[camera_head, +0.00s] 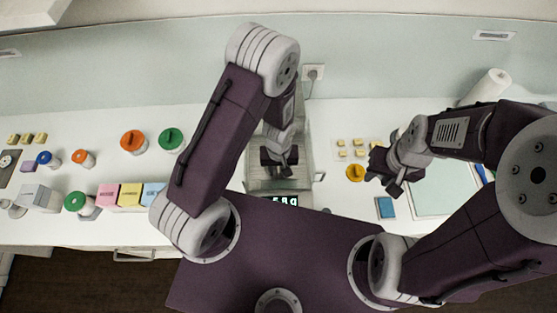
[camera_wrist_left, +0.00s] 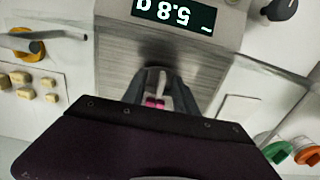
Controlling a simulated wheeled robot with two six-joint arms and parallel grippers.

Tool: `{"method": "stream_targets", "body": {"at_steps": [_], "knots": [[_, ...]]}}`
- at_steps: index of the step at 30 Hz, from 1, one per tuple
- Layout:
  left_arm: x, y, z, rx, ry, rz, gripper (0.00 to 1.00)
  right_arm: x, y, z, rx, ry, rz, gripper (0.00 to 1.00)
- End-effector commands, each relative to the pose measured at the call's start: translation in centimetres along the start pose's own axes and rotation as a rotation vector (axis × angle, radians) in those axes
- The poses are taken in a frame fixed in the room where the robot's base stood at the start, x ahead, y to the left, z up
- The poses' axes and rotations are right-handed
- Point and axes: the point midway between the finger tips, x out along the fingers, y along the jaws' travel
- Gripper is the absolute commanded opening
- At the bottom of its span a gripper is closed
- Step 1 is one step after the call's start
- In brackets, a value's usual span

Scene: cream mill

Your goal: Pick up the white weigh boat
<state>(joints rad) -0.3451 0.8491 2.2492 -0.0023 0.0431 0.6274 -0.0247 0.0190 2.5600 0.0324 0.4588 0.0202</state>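My left gripper (camera_head: 280,168) is over the steel pan of the scale (camera_wrist_left: 115,65), pointing down. In the left wrist view its dark fingers (camera_wrist_left: 156,88) are close together, with a small pale patch and pink spots between them. I cannot tell whether they grip something. I cannot make out the white weigh boat clearly; the gripper covers the middle of the pan. The scale's display (camera_wrist_left: 175,14) reads 5.8 g. My right gripper (camera_head: 384,177) hangs empty near a yellow-orange lidded jar (camera_head: 355,173), its fingers apart.
Left of the scale stand jars with orange (camera_head: 132,140) and green (camera_head: 171,138) lids, and pink (camera_head: 108,195), yellow (camera_head: 130,195) and blue boxes. To the right lie several small tan blocks (camera_head: 343,153), a blue block (camera_head: 385,207) and a pale mat (camera_head: 438,200). The wall is behind.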

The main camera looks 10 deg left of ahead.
Motion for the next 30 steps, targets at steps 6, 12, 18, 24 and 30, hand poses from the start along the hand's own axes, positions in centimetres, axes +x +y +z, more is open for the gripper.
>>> {"method": "stream_targets", "body": {"at_steps": [6,12,18,24,30], "knots": [[0.0,0.0,0.0,0.0,0.0,0.0,0.0,0.0,0.0,0.0,0.0,0.0,0.0,0.31],[0.0,0.0,0.0,0.0,0.0,0.0,0.0,0.0,0.0,0.0,0.0,0.0,0.0,0.31],[-0.8,0.1,-0.1,0.0,0.003,0.002,0.0,0.2,0.0,0.0,0.0,0.0,0.0,0.31],[-4.7,0.1,-0.2,0.0,0.007,0.005,0.0,1.0,0.0,0.1,0.0,0.0,0.0,0.31],[-8.7,0.1,-0.1,0.0,0.005,0.004,0.0,1.4,0.0,0.1,0.0,0.0,0.0,0.31]]}}
